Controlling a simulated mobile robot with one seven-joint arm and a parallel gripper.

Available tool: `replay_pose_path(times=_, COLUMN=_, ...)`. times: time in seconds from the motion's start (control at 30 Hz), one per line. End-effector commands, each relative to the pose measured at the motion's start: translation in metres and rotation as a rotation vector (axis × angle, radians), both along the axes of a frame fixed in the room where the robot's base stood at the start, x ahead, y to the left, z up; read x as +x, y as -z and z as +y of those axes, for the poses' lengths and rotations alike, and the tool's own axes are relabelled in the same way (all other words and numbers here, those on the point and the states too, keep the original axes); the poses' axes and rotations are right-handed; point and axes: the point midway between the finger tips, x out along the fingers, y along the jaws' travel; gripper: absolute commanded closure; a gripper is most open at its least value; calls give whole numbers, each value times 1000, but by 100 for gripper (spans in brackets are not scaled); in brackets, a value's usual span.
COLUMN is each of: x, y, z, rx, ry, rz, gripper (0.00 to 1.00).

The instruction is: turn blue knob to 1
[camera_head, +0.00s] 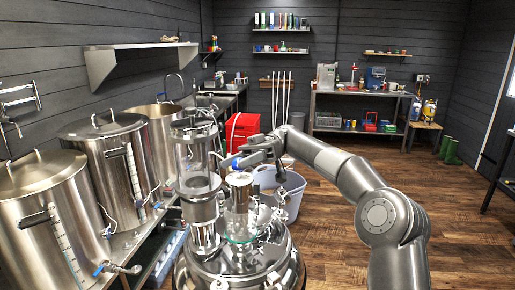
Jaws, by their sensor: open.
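My arm reaches in from the right, and my gripper (244,158) is open beside the glass and steel apparatus in the centre. A small blue part (236,163), perhaps the blue knob, shows right at the fingertips. I cannot tell whether the fingers touch it or are around it. No number marks can be read at this size, so its setting cannot be told. The apparatus has a tall glass column (197,160) on the left and a shorter glass vessel (239,205) in front, both above a domed steel lid (245,268).
Steel kettles (40,215) with blue-handled taps (99,269) stand along the left. A grey bin (294,195) and a red crate (240,126) stand behind the apparatus. A workbench (362,94) is at the back. The wooden floor (440,210) on the right is clear.

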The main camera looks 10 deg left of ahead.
Motion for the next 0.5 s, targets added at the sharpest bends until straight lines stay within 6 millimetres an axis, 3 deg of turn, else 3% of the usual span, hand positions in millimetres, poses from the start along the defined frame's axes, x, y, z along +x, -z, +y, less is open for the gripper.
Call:
replay_pose_path(times=0.17, x=0, y=-32, z=0, rx=7, ry=0, rz=-4, gripper=47)
replay_pose_path(times=0.5, x=-2, y=-63, z=-52, rx=6, ry=2, rz=-1, gripper=47)
